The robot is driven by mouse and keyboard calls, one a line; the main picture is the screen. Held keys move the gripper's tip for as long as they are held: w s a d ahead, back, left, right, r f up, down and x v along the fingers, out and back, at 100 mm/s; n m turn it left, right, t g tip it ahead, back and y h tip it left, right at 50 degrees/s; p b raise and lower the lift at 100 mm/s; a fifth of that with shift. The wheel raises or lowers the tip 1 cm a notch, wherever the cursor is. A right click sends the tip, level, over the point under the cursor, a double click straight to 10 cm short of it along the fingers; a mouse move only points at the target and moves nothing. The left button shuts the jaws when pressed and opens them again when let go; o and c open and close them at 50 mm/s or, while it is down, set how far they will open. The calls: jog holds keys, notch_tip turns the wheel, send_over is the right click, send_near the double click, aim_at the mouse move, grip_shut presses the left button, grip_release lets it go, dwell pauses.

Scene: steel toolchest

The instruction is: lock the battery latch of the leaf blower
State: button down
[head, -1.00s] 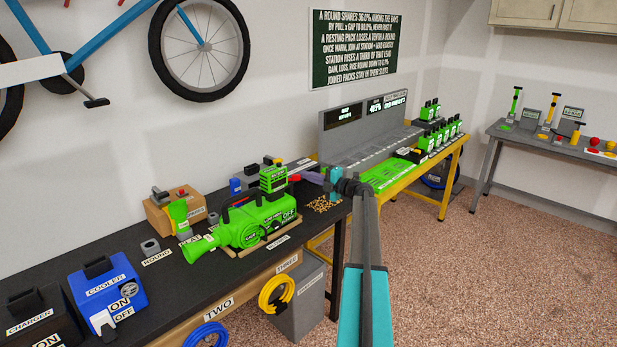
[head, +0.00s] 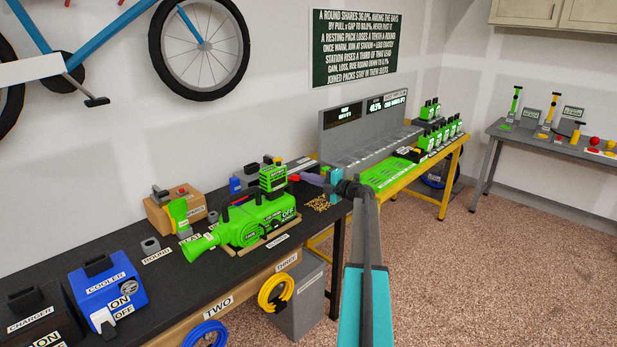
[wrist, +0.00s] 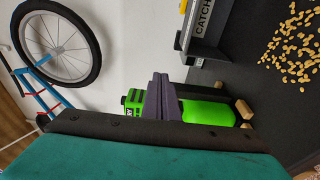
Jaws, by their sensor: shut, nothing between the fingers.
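The green leaf blower (head: 262,222) lies on the black bench, its nozzle pointing left. A green battery pack (head: 273,179) stands upright at its top rear. My gripper (head: 312,179) is shut and empty, just right of the pack; I cannot tell whether it touches anything. A small red part (head: 294,177) shows between the pack and my fingers; I cannot tell if it is the latch. In the wrist view my closed fingers (wrist: 161,98) cover part of the blower (wrist: 205,112) and a green labelled part (wrist: 133,101). The latch position cannot be made out.
Brown pellets (head: 322,203) lie on the bench right of the blower. Wooden supports (wrist: 244,108) hold the blower. A grey piece marked CATCH (wrist: 202,32) stands nearby. A blue cooler (head: 107,292) is at the left, and a yellow-framed bench (head: 455,165) lies beyond my arm.

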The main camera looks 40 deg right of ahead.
jog(key=s+d+b, duration=0.2)
jog(key=s+d, duration=0.3)
jog(key=s, duration=0.4)
jog(key=shift+s+d, duration=0.15)
jog(key=shift+d, duration=0.15)
jog(key=shift+d, duration=0.1)
